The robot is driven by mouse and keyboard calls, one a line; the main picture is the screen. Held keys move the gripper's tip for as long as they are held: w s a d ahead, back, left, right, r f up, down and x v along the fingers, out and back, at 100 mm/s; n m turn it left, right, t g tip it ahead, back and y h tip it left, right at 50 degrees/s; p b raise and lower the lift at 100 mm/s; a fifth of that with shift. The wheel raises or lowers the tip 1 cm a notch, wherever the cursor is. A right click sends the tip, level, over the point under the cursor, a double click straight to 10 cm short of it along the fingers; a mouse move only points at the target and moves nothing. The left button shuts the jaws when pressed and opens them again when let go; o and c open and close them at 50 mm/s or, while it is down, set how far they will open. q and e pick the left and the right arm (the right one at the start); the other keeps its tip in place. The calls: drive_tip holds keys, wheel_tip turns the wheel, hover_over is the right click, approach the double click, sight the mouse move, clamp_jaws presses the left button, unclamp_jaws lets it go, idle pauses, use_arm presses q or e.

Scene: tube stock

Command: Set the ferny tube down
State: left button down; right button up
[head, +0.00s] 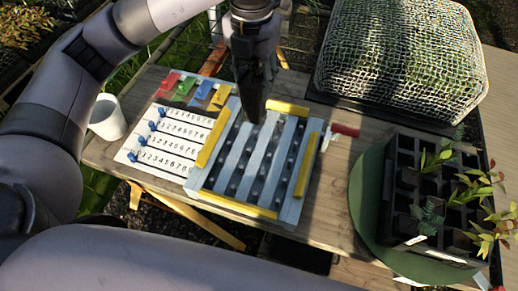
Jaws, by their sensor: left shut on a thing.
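A dark feathery fern plant (430,214) stands in a cell of the black tube rack (391,196) at the right; I cannot tell whether it is the ferny tube of the task. My left gripper (252,112) points down over the far part of the grey slotted board (292,210), well left of the rack. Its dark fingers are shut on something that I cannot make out. I cannot tell whether the fingertips touch the board. My right gripper is not in view.
The rack stands on a round green disc (362,200) and holds other leafy plants. Yellow bars (238,204) edge the slotted board. A numbered white board (170,140) with blue pegs, coloured tags (184,89) and a white cup (108,118) lie left. A mesh-covered bed (400,55) stands behind.

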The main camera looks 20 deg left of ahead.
use_arm(q)
drive_tip(key=shift+d+n, duration=0.1)
drive_tip(key=shift+n, duration=0.3)
drive_tip(key=shift+f, duration=0.3)
wheel_tip(320, 180, down, 19)
drive_tip(key=p, duration=0.3)
drive_tip(key=shift+f, duration=0.15)
drive_tip(key=shift+f, duration=0.1)
drive_tip(key=shift+f+b, duration=0.15)
drive_tip(key=shift+b, duration=0.15)
drive_tip(key=c, duration=1)
unclamp_jaws()
drive_tip(key=shift+o, duration=0.2)
